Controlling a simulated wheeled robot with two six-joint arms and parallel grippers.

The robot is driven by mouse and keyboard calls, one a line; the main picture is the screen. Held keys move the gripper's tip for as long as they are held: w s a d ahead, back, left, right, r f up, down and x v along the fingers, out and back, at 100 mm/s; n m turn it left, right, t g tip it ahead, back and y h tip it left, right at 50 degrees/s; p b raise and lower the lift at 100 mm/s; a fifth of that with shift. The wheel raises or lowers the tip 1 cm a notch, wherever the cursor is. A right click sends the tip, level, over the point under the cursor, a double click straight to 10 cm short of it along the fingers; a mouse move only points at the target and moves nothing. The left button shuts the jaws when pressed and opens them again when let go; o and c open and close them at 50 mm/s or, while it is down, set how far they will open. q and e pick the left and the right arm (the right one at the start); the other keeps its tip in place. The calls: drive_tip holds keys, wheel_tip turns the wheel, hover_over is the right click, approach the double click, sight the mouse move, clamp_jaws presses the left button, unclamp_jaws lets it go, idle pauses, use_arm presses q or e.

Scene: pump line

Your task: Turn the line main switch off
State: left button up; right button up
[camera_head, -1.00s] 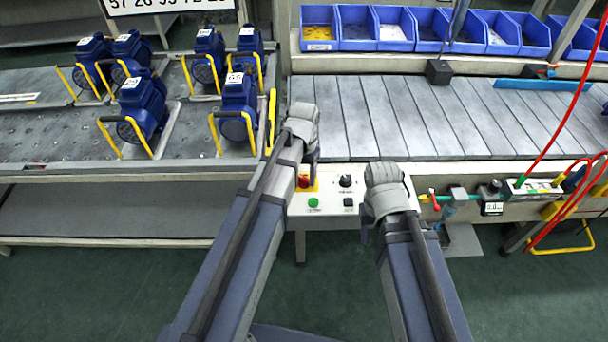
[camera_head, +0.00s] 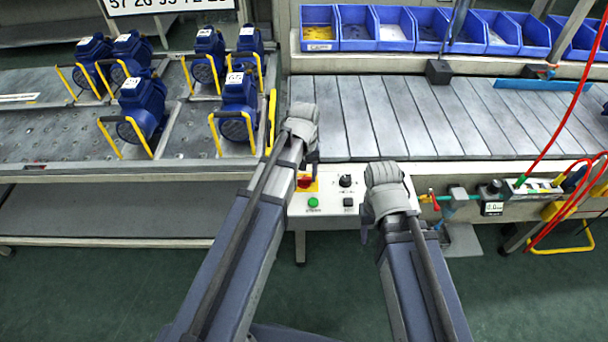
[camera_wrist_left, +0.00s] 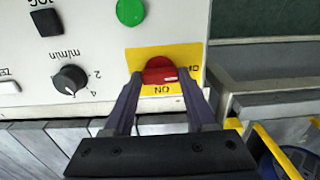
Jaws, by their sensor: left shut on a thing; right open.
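The main switch is a red rotary knob (camera_wrist_left: 158,72) on a yellow plate (camera_wrist_left: 148,53), and it also shows in the head view (camera_head: 304,182). In the left wrist view, an "ON" label is below the knob and an "OFF" label to its right.
The white control box (camera_head: 326,208) also carries a green button (camera_wrist_left: 131,11), a black dial (camera_wrist_left: 71,79) and a black button (camera_wrist_left: 46,22). A slatted conveyor (camera_head: 400,115) lies behind. Blue pumps (camera_head: 145,105) stand at left. Red hoses (camera_head: 570,210) hang at right.

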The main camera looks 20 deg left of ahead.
sight(304, 178)
idle(0.4)
use_arm(q)
drive_tip(key=o, duration=1.4)
drive_tip(key=shift+c, duration=0.2)
wheel_tip(304, 178, up, 8)
drive_tip(key=p, duration=0.8)
drive_tip(key=shift+f, duration=0.1)
drive_tip(key=s+d+m+y, duration=0.1)
drive_tip(key=s+d+m, duration=0.6)
drive_tip(key=s+d, duration=0.3)
drive_tip(key=s, duration=0.4)
drive_tip(key=shift+s+d, duration=0.15)
drive_tip(key=shift+s, duration=0.15)
